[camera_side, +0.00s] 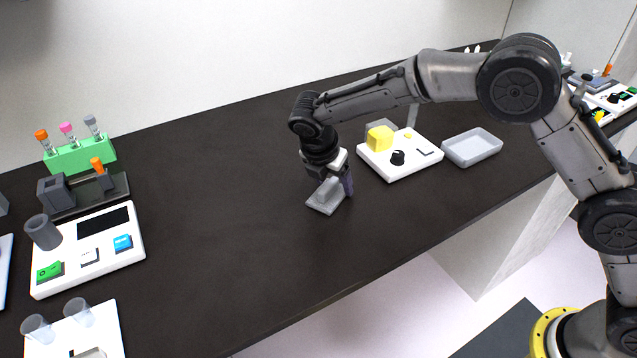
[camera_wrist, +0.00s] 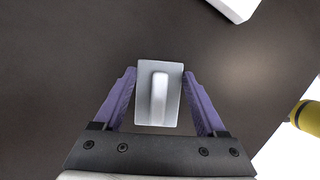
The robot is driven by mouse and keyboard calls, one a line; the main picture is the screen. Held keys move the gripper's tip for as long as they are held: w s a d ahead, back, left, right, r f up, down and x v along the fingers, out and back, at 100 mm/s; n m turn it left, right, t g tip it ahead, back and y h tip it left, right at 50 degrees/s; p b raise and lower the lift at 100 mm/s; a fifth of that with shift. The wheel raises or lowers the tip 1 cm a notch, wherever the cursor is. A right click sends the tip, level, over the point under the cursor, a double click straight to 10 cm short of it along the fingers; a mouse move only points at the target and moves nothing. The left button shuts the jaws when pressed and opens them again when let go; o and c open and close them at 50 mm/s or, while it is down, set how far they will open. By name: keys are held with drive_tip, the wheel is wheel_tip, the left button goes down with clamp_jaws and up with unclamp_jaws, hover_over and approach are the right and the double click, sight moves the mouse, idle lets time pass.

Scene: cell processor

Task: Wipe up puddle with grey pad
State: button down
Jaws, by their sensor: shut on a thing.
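The grey pad (camera_side: 322,199) is a flat rectangular plate with a raised handle, at the middle of the dark bench in the side view. In the wrist view the grey pad (camera_wrist: 174,105) lies between my two purple fingers. My gripper (camera_side: 338,186) is low over the bench and shut on the pad; it also shows in the wrist view (camera_wrist: 159,72). The pad is at or very near the bench surface; I cannot tell if it touches. I cannot make out a puddle in either view.
A white device with a yellow block (camera_side: 380,138) and black knob stands right of the pad, beside a grey tray (camera_side: 472,147). At left are a green tube rack (camera_side: 80,156), a white button panel (camera_side: 88,250) and clear cups (camera_side: 78,312). Bench between is clear.

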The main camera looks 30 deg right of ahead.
sight(354, 173)
drive_tip(key=d, duration=0.6)
drive_tip(key=shift+s+d+f, duration=0.1)
drive_tip(key=shift+d, duration=0.05)
drive_tip(key=shift+w, duration=0.6)
drive_tip(key=a, duration=0.7)
drive_tip(key=w+a, duration=0.1)
drive_tip(key=a, duration=0.3)
drive_tip(key=shift+a, duration=0.15)
drive_tip(key=d, duration=1.1)
drive_tip(key=shift+w, duration=0.25)
drive_tip(key=shift+d, duration=0.25)
wheel_tip(354, 173, up, 8)
drive_tip(key=shift+a, duration=0.15)
